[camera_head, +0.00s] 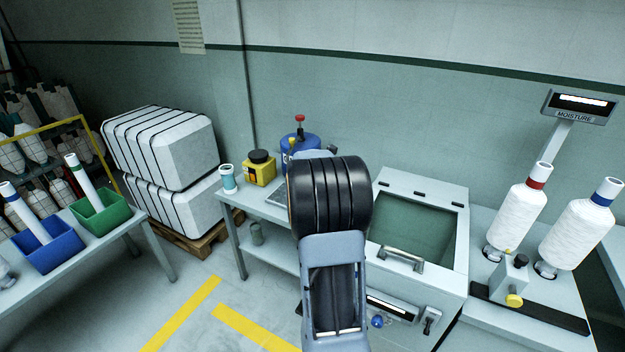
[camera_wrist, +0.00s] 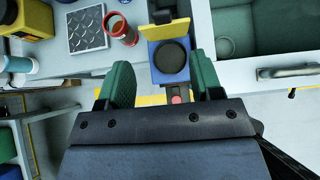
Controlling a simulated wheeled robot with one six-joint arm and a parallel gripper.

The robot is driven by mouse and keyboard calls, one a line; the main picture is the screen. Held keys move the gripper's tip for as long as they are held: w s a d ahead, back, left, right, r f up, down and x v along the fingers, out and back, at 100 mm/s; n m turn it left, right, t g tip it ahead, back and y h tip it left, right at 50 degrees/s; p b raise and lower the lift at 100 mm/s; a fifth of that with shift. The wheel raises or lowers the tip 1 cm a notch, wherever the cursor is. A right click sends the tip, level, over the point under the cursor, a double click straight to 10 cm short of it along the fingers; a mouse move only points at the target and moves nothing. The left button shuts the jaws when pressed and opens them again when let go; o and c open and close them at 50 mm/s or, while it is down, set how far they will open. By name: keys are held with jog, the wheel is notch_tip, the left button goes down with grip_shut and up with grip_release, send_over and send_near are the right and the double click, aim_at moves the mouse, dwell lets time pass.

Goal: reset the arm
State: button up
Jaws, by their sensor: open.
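My gripper (camera_wrist: 160,66) shows in the wrist view with its two green fingers spread wide apart. Nothing is held between them. Beyond the fingers, a blue device with a round black top (camera_wrist: 171,60) shows in the gap, apart from the gripper as far as I can tell. In the head view my arm rises in the middle, with its dark ribbed joint in front of the bench; my gripper is hidden behind it there.
A cabinet with a green window (camera_head: 415,238) stands right of my arm. The bench (camera_head: 235,190) holds a yellow device (camera_head: 259,170) and a white-teal cup (camera_head: 228,180). A red cup (camera_wrist: 121,29) and a metal plate (camera_wrist: 87,28) lie near the gripper. White yarn cones (camera_head: 520,218) stand at right.

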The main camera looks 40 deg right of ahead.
dwell(0.3)
jog(key=s+a+f+m+g+y, duration=0.3)
jog(key=s+a+m, duration=0.45)
jog(key=m, duration=0.75)
jog(key=s+a+r+m+t+y, duration=0.1)
jog(key=s+a+r+m+y, duration=0.1)
jog(key=a, duration=0.8)
jog(key=s+a+r+m+t+y, duration=0.2)
jog(key=a+r, duration=0.1)
jog(key=a, duration=0.7)
jog(key=s+a+r+m+t+y, duration=0.1)
jog(key=s+a+r+m+y, duration=0.1)
jog(key=a, duration=0.9)
jog(key=shift+s+r+m+t+y, duration=0.3)
jog(key=shift+s+r, duration=0.15)
jog(key=shift+c, duration=0.4)
